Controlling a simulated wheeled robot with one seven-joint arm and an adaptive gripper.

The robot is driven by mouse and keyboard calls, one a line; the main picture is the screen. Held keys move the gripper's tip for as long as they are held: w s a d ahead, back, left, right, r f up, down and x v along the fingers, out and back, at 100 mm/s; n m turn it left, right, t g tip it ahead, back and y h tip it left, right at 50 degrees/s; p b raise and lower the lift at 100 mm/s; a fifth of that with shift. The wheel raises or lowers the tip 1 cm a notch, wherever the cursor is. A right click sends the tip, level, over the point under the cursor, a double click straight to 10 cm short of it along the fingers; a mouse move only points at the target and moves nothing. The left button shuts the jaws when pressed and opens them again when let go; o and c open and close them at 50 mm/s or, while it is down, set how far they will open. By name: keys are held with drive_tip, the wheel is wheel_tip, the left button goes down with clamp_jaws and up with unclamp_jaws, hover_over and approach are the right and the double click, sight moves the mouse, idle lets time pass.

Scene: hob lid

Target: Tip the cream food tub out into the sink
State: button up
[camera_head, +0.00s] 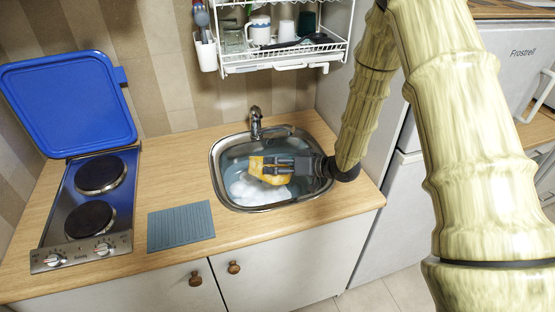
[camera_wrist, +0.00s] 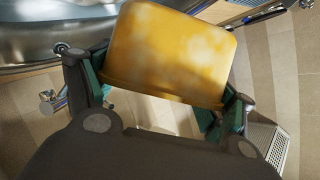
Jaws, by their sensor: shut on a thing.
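The food tub (camera_head: 268,178) looks yellow-orange with paler patches rather than plain cream. My gripper (camera_head: 270,165) is shut on it and holds it over the sink (camera_head: 222,192). In the wrist view the tub (camera_wrist: 170,50) fills the space between the two fingers (camera_wrist: 165,95). The tub appears tilted; I cannot tell which way its opening faces or whether anything is left inside. The sink holds bluish water with a white, foamy mass (camera_head: 245,189) below the tub.
A tap (camera_head: 256,122) stands at the sink's back edge. A wire dish rack (camera_head: 285,58) with cups hangs above. A hob (camera_head: 92,200) with its blue lid (camera_head: 68,100) raised is at left. A blue-grey ribbed mat (camera_head: 181,226) lies between hob and sink.

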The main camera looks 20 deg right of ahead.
drive_tip(key=m+p, duration=0.1)
drive_tip(key=w+d+f+m+g+y, duration=0.1)
drive_tip(key=m, duration=0.1)
drive_tip(key=shift+p, duration=0.4)
drive_tip(key=shift+w+d+m+g+y+p, duration=0.15)
drive_tip(key=shift+m+g+y+p, duration=0.15)
drive_tip(key=shift+m+y+p, duration=0.3)
drive_tip(key=f+m, duration=0.1)
drive_tip(key=w+d+f+m+g+y+p, duration=0.1)
drive_tip(key=m, duration=0.1)
drive_tip(key=shift+w+y, duration=0.15)
drive_tip(key=shift+y, duration=0.15)
drive_tip(key=shift+w+d+m+y+b, duration=0.15)
drive_tip(key=shift+w+d+m+y, duration=0.25)
drive_tip(key=shift+m, duration=0.6)
drive_tip(key=shift+w+d+m+y+b, duration=0.1)
drive_tip(key=shift+w+d+m+y, duration=0.25)
drive_tip(key=shift+m, duration=0.65)
drive_tip(key=shift+w+d+m+y+b, duration=0.2)
drive_tip(key=shift+m+y, duration=0.35)
drive_tip(key=shift+m, duration=0.45)
